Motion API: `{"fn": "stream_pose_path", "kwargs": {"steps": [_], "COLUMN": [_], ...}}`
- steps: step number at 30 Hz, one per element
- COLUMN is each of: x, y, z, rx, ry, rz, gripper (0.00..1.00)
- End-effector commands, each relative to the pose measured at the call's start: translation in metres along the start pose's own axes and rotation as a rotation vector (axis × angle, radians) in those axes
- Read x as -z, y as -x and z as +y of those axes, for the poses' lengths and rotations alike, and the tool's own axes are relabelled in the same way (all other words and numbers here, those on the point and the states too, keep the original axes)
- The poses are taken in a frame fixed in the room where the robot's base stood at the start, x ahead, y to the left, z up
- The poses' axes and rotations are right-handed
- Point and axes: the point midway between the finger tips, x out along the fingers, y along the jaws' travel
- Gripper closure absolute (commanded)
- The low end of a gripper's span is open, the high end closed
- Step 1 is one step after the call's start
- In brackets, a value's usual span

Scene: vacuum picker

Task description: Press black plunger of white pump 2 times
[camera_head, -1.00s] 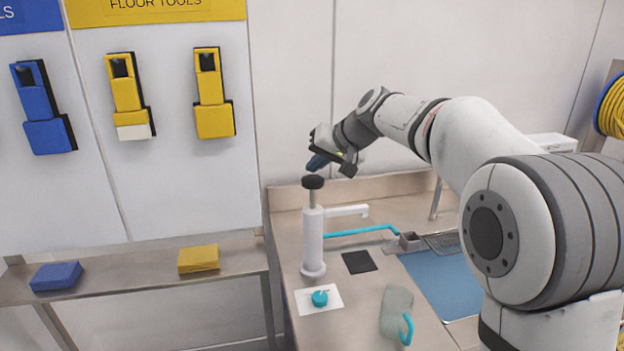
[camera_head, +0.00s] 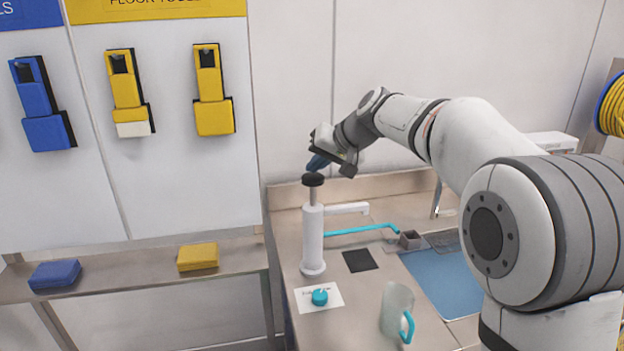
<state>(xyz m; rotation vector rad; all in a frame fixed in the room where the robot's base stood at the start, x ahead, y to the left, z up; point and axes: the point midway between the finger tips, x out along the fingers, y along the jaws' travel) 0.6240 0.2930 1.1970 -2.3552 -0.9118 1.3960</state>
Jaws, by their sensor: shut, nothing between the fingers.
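The white pump (camera_head: 312,243) stands upright on the counter, with a white spout pointing right near its top. Its black plunger (camera_head: 313,180) sits on top as a round knob, with a short dark gap or stem under it. My gripper (camera_head: 318,163) is just above the plunger, its dark blue fingertips pointing down and left. The fingers are shut with nothing seen between them. The tips look very close to the knob's top; I cannot tell whether they touch it.
A clear jug (camera_head: 396,309) with a teal handle stands at the counter's front. A white card (camera_head: 333,296) with a teal knob (camera_head: 320,297) lies before the pump. A black square (camera_head: 360,260), teal tube (camera_head: 361,231) and blue mat (camera_head: 441,281) lie right. Shelf sponges are left.

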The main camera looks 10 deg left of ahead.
Motion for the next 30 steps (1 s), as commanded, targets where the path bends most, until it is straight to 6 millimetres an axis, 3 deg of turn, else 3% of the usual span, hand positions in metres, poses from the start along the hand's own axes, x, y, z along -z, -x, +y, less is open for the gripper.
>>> {"fn": "stream_pose_path", "kwargs": {"steps": [30], "x": [-0.0045], "y": [-0.0061], "z": [0.0042], "rx": [0.0], "ry": [0.0], "rz": [-0.001], "gripper": [1.0]}}
